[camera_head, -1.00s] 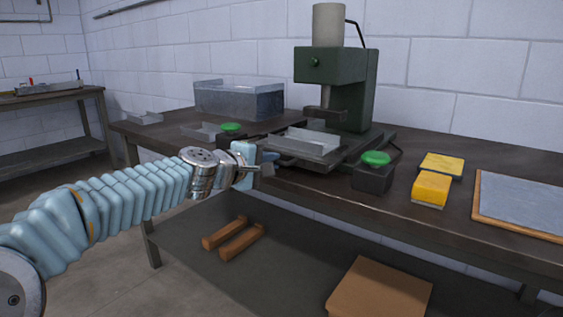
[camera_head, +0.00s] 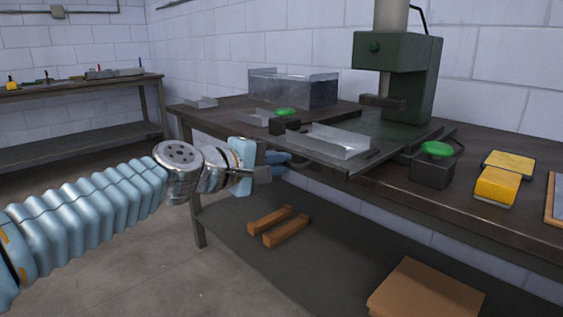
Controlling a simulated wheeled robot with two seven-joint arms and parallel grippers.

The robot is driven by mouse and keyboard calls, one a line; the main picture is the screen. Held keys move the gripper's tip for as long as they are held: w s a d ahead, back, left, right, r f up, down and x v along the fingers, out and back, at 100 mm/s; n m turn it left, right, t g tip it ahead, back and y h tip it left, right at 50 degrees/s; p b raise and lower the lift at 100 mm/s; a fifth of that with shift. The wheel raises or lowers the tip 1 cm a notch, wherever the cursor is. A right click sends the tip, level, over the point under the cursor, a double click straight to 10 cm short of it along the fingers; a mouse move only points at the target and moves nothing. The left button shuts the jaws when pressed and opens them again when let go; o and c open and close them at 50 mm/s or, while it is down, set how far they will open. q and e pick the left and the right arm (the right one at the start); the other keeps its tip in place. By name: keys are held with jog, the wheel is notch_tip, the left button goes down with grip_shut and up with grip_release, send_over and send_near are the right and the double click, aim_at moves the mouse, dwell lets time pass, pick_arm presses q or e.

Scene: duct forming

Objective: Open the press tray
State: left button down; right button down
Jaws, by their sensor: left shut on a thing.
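The green press (camera_head: 420,80) stands on the workbench, with its ram over a flat base. The dark press tray (camera_head: 350,167) is slid out from under the ram and overhangs the bench's front edge. A grey metal channel piece (camera_head: 342,142) lies on the tray. My left gripper (camera_head: 270,172) is at the tray's front left, shut on the tray's handle; the handle itself is mostly hidden by the fingers. My right gripper is not in view.
Green-topped buttons (camera_head: 437,149) (camera_head: 285,112) flank the tray. A metal bin (camera_head: 300,90) stands at the back left. Wooden bars (camera_head: 286,231) and a brown box (camera_head: 425,292) lie below. The floor at front left is clear.

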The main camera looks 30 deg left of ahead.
pick_arm(q)
jog(key=c, duration=1.2)
grip_release()
jog(key=shift+o, duration=0.2)
jog(key=v, duration=1.3)
jog(key=shift+s, duration=0.35)
jog(key=shift+a, duration=0.1)
